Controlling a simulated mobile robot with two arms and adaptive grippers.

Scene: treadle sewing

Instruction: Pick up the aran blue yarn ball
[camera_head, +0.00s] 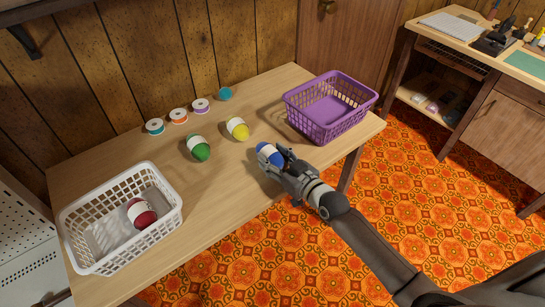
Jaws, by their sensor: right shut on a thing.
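The blue yarn ball (265,149) with a white band is at the front right part of the wooden table. My right gripper (274,160) is shut on it, and the fingers hide part of the ball. I cannot tell whether the ball touches the table or is just above it. My left gripper is not in view.
The table's front middle is clear.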

